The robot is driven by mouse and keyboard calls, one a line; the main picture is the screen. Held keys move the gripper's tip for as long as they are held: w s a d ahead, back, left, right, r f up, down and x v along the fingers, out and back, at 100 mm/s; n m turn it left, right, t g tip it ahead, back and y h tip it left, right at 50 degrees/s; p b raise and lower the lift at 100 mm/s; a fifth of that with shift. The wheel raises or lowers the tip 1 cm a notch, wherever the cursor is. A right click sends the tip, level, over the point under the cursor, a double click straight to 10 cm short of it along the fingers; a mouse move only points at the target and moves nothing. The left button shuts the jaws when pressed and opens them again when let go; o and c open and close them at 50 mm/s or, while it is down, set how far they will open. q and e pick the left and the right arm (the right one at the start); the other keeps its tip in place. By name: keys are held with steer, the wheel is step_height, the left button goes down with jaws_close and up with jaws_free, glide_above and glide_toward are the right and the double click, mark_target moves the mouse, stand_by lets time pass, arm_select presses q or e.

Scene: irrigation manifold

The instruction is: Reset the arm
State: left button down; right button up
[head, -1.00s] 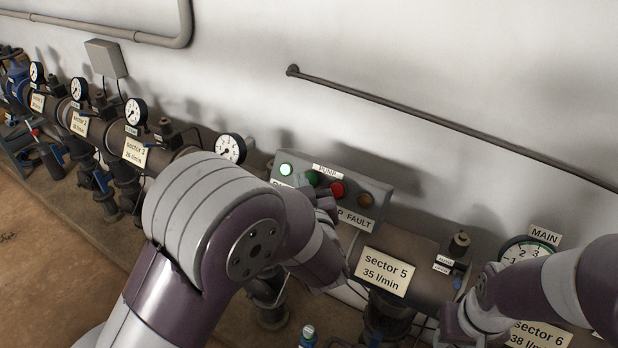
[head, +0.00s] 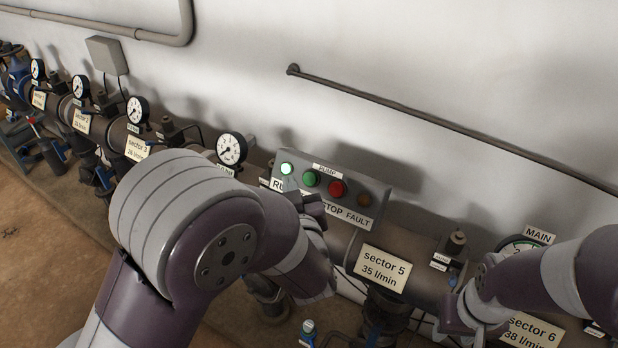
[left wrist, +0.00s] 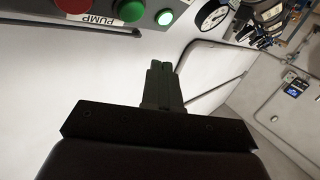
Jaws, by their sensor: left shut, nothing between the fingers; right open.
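My left arm crosses the middle of the head view. Its gripper (head: 313,203) is mostly hidden behind my own wrist, just in front of the grey pump box (head: 372,190). In the left wrist view the fingers (left wrist: 161,75) are shut and empty, apart from the box's buttons. The box carries a lit green RUN lamp (head: 287,169), a green button (head: 311,178), a red STOP button (head: 337,188) and a dark amber FAULT lamp (head: 364,200). My right gripper (head: 456,322) is open at the lower right, partly hidden by its own arm, near the sector 6 sign (head: 535,331).
The manifold pipe runs along the wall with gauges, including one beside the box (head: 231,148) and the MAIN gauge (head: 516,243), partly covered by my right arm. A sector 5 sign (head: 383,268) hangs below the box. A handrail (head: 440,122) crosses the otherwise bare wall.

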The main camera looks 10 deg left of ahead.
arm_select(q)
steer(key=s+d+f+m+g+h+p, duration=0.1)
steer(key=s+d+f+m+g+h, duration=0.55)
steer(key=s+f+g+h, duration=0.35)
steer(key=s+a+r+g+y+p, duration=0.2)
steer(key=s+a+g+y, duration=0.2)
steer(key=s+a, duration=0.3)
steer(key=a, duration=0.4)
steer(key=shift+n+p, duration=0.35)
steer(key=shift+p, duration=0.05)
